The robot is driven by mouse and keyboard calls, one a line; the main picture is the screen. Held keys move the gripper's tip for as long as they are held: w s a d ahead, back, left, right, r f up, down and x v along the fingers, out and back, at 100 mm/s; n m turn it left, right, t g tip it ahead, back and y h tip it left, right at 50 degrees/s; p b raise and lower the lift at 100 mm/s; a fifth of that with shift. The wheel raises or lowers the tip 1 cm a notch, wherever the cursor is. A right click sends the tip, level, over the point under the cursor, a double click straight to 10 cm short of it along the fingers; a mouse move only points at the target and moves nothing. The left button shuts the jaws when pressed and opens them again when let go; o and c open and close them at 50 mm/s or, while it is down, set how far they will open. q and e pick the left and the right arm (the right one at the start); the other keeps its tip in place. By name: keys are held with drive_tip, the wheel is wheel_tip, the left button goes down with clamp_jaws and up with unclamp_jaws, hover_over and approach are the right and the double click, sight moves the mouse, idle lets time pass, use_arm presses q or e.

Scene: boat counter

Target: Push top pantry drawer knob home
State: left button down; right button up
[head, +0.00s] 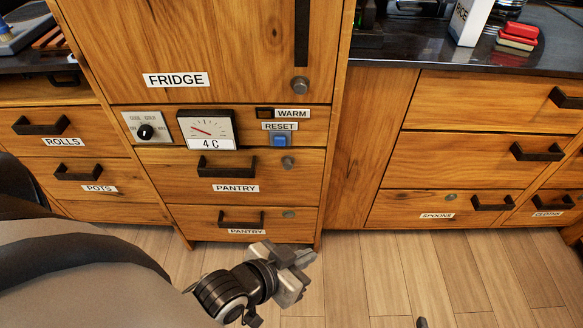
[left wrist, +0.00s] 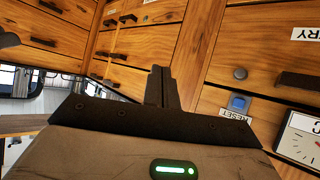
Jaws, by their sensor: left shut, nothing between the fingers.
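The top pantry drawer (head: 180,168) is closed under the gauge panel, with a dark bar handle (head: 227,167). Its round grey knob (head: 288,162) is right of the handle. The knob also shows in the left wrist view (left wrist: 240,73), beside the blue reset button; how far it stands out is hard to tell. My left gripper (head: 300,262) is low in front of the cabinet, below and apart from the knob. In the left wrist view its fingers (left wrist: 160,78) are together and empty. My right gripper is not clearly seen.
A second pantry drawer (head: 190,215) with its own knob (head: 288,213) lies below. The blue reset button (head: 280,140), dial (head: 146,132) and gauge (head: 207,129) sit above. Drawers with bar handles stand at both sides. The wooden floor (head: 370,265) right of the gripper is mostly clear.

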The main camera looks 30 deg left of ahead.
sight(288, 164)
use_arm(q)
drive_tip(key=w+a+f+m+t+h+b, duration=0.1)
drive_tip(key=w+a+f+m+t+b, duration=0.6)
drive_tip(key=w+a+b, duration=0.5)
wheel_tip(288, 164, down, 2)
drive_tip(key=a+t+b, duration=0.1)
drive_tip(key=b, duration=0.6)
drive_tip(key=shift+w+a+f+m+b, duration=0.15)
drive_tip(key=shift+a+m+b, duration=0.05)
drive_tip(key=shift+m+b, duration=0.2)
use_arm(e)
drive_tip(key=w+a+f+y, duration=0.1)
drive_tip(key=a+f, duration=0.1)
drive_tip(key=f, duration=0.4)
drive_tip(key=w+a+f+y, duration=0.1)
drive_tip(key=a+f, duration=0.1)
drive_tip(key=f, duration=0.5)
drive_tip(key=shift+a+n+t+y, duration=0.3)
drive_tip(key=shift+a+n+t, duration=0.1)
use_arm(q)
drive_tip(key=w+a+b, duration=0.4)
drive_tip(key=w, duration=0.3)
drive_tip(key=shift+w+a, duration=0.3)
use_arm(e)
drive_tip(key=shift+a+r+m+t+y, duration=0.15)
drive_tip(key=shift+a+r+t+y, duration=0.25)
drive_tip(key=shift+r, duration=0.15)
drive_tip(key=shift+a+r+m+t+y, duration=0.15)
drive_tip(key=shift+a+r+t+y, duration=0.15)
drive_tip(key=shift+r+t, duration=0.15)
